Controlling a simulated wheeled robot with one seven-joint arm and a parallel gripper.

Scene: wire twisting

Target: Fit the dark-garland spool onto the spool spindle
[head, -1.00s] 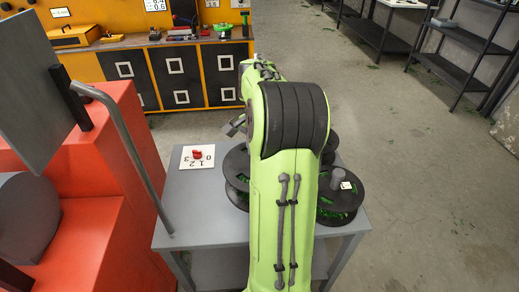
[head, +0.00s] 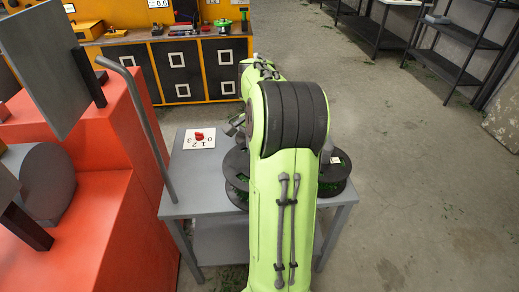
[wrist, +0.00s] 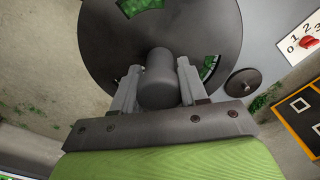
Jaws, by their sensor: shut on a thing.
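My gripper (wrist: 158,85) is shut on the round grey hub (wrist: 158,72) of a spool with a wide dark flange (wrist: 105,55). Green garland shows through the flange's cut-outs. In the head view this spool (head: 233,167) shows partly at the left of my arm, which hides the rest of it and my gripper. Another dark spool (head: 335,172) with green garland stands on the grey table at the right, partly behind my arm. I cannot make out the spool spindle for certain.
The grey table (head: 178,170) bears a white numbered card (head: 199,143) with a red piece on it. An orange machine (head: 105,220) with a grey bent bar (head: 142,120) stands close at left. Open floor lies at right. A workbench (head: 180,75) is at the back.

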